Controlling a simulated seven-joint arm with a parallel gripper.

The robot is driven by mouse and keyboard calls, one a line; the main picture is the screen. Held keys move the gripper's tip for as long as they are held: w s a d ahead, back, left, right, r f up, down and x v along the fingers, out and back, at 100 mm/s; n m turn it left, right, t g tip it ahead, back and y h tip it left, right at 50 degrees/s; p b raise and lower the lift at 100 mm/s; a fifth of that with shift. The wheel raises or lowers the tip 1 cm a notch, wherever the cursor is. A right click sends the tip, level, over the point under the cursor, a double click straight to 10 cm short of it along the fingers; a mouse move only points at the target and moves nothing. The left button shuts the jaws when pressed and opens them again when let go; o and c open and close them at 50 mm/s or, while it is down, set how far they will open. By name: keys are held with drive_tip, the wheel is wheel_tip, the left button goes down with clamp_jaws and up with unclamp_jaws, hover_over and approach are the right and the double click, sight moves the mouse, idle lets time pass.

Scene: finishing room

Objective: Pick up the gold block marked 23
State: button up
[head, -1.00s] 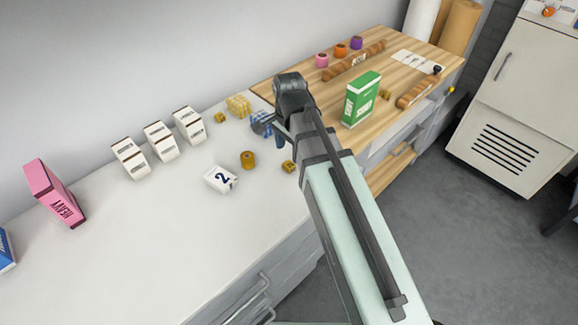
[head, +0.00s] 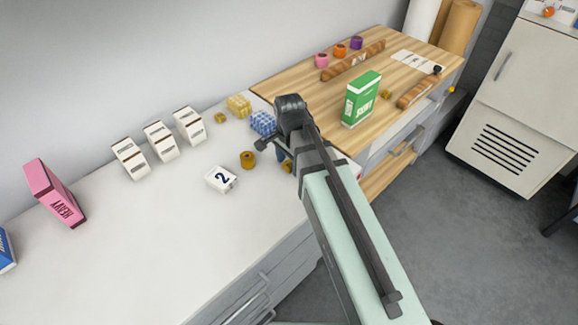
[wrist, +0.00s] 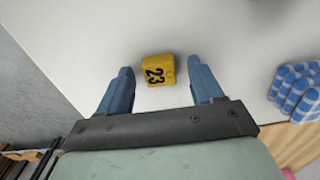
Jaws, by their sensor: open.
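The gold block marked 23 (wrist: 158,70) lies on the white counter in the wrist view, between and a little beyond the tips of my open gripper (wrist: 160,80). The number faces the camera, turned sideways. A gap of counter shows on each side of the block, and neither finger touches it. In the head view the block (head: 287,167) is mostly hidden behind my gripper (head: 272,148), with a small gold part showing at the arm's left edge.
A gold spool-like piece (head: 247,159) and a white block marked 2 (head: 221,178) stand to the left. A blue checked item (head: 263,122) and a yellow checked item (head: 238,105) are behind. A green box (head: 361,99) stands on the wooden top.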

clamp_jaws()
idle(0.5)
drive_tip(key=shift+r, duration=0.1)
